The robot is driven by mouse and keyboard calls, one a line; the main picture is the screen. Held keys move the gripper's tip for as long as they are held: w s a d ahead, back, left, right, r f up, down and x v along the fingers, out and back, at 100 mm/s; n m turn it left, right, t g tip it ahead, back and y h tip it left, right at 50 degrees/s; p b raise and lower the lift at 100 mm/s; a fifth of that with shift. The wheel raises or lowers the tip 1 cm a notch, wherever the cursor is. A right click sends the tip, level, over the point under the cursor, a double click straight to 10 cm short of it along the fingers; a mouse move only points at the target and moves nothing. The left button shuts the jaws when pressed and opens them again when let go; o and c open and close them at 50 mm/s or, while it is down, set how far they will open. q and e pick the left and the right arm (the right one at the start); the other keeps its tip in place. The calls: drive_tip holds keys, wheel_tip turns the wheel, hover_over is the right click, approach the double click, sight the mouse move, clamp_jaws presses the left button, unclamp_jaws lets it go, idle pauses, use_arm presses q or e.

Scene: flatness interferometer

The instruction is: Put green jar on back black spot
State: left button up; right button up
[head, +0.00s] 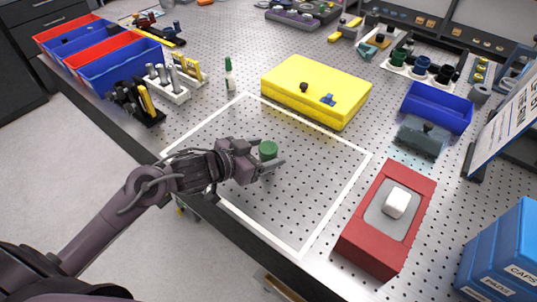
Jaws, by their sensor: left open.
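A small green jar (268,149) stands on the perforated table inside the white outlined square. My left gripper (271,154) is open, with its fingers around or just beside the jar; I cannot tell whether they touch it. The jar's lower part is partly hidden by the fingers. Another green jar (398,57) stands at the back right on a white board, in a row with dark blue jars (421,65). I cannot clearly make out the back black spot. My right gripper is not in view.
A yellow case (315,88) lies behind the square. A red box (388,225) with a white block is to its right. A blue tray (437,107) and a grey block (421,137) stand further right. Most of the square is clear.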

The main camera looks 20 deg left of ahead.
sight(274, 147)
use_arm(q)
drive_tip(key=x, duration=0.3)
drive_tip(key=shift+w+r, duration=0.15)
drive_tip(key=shift+w, duration=0.3)
drive_tip(key=shift+w+d, duration=0.15)
drive_tip(key=shift+d, duration=0.05)
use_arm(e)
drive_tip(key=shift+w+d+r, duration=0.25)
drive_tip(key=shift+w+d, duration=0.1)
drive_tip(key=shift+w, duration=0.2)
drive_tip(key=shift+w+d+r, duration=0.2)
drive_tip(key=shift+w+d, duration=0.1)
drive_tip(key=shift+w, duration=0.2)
use_arm(q)
drive_tip(key=shift+c, duration=0.4)
drive_tip(key=c, duration=1)
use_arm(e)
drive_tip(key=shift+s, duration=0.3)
